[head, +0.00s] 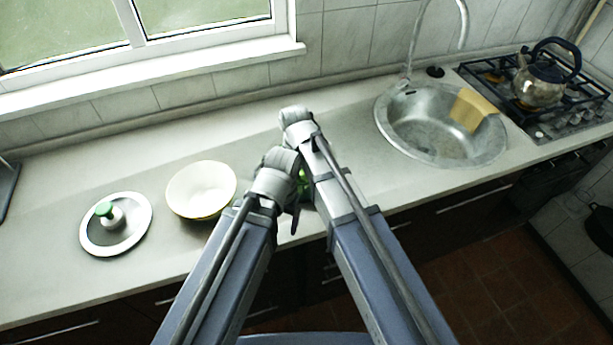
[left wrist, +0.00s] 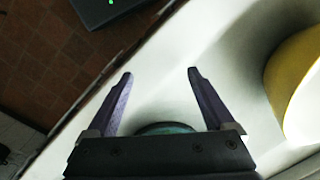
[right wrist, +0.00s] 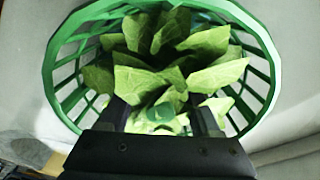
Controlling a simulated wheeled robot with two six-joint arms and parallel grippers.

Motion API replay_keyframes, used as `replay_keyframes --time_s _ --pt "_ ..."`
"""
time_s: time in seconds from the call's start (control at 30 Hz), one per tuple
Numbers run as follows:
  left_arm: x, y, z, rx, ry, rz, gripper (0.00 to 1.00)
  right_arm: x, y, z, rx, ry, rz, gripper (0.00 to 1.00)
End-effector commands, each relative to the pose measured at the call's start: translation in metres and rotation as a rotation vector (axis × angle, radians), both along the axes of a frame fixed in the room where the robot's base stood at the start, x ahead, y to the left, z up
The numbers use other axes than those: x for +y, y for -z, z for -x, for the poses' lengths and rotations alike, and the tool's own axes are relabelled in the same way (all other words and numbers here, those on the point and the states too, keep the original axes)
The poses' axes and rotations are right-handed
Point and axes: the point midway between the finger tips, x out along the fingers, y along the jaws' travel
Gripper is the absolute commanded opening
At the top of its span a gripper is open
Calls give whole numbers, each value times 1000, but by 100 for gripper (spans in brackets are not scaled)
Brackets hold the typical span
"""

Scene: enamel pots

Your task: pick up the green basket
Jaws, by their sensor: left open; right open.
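The green basket (right wrist: 262,60) fills much of the right wrist view, with a slatted round rim and green leaves (right wrist: 165,65) inside. In the head view only a small green patch (head: 303,183) shows between my arms; the rest is hidden. My right gripper (right wrist: 160,100) is open above the basket, its fingers pointing in among the leaves. It does not visibly grip the rim. My left gripper (left wrist: 160,73) is open and empty over the counter near its front edge. A teal curved edge (left wrist: 165,128) shows behind its base; I cannot tell what it is.
A cream bowl (head: 201,190) stands left of my arms; its yellow outside (left wrist: 296,85) shows in the left wrist view. Further left is a lid with a green knob (head: 105,209). The sink (head: 430,145) and a kettle (head: 540,80) are right. Counter (head: 345,105) behind my arms is clear.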

Motion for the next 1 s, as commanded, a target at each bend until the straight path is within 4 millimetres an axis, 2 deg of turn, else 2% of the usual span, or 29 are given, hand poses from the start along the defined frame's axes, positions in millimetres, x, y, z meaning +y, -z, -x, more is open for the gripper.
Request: replay_keyframes --time_s 0.23,0.8,1.0 --pt "0 0 0 0 0 0 87 1 0 0 0 0 0 63" --pt "0 0 0 0 0 0 87 1 0 0 0 0 0 0" --pt "0 0 0 0 0 0 87 1 0 0 0 0 0 0"
